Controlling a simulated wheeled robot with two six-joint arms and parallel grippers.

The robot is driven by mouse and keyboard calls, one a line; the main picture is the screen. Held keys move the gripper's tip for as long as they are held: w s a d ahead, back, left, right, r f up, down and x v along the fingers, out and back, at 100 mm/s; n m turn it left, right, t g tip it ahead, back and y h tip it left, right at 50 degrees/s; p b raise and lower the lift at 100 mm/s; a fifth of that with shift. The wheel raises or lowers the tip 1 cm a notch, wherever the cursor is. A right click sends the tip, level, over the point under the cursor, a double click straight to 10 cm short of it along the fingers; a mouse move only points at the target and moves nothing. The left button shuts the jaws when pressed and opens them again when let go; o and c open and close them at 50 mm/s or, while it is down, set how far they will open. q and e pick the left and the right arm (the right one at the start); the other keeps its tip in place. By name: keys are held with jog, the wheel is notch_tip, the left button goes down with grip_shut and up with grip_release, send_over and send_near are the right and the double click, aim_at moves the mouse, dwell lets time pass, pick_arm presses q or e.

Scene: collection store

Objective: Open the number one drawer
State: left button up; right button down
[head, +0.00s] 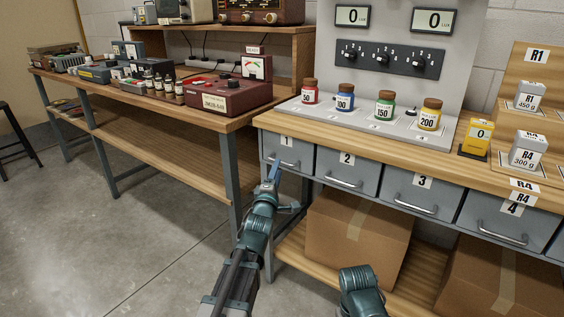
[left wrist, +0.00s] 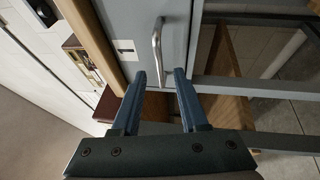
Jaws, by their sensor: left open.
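The number one drawer (head: 288,148) is a grey drawer front with a "1" label, at the left end of the wooden bench. It looks shut, in line with its neighbours. Its metal bar handle (head: 290,164) also shows in the left wrist view (left wrist: 157,45). My left gripper (head: 273,172) is at the left part of this handle, open. In the left wrist view its two blue fingers (left wrist: 161,76) point at the drawer front, with the near end of the handle in line with the gap between them. I cannot tell whether they touch it. My right gripper is out of view.
Drawers two (head: 350,173), three (head: 420,194) and four (head: 508,222) sit to the right. A cardboard box (head: 355,238) is on the shelf below. Open floor (head: 110,240) lies to the left.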

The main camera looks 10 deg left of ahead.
pick_arm(q)
jog(key=w, duration=0.3)
jog(key=shift+w+a+r, duration=0.1)
jog(key=shift+r, duration=0.15)
jog(key=shift+c, duration=0.2)
grip_shut()
dwell(1.1)
